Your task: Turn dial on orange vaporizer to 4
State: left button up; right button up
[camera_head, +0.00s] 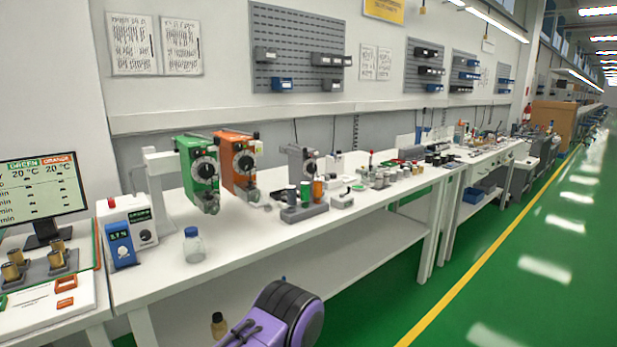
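The dial's numbers and pointer are too small to read. The green vaporizer has a similar dial (204,171). Neither of my grippers shows in the head view, so I cannot tell their state.
A clear bottle with a blue cap (194,247) stands in front of the vaporizers. A blue handheld meter (121,246) and a white box are at left. A grey holder (304,212) with small canisters sits to the right. Green floor lies right of the bench.

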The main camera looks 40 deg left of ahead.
aim_at(249, 187)
jog(key=u, duration=0.2)
jog(key=i, duration=0.85)
jog(key=u, duration=0.65)
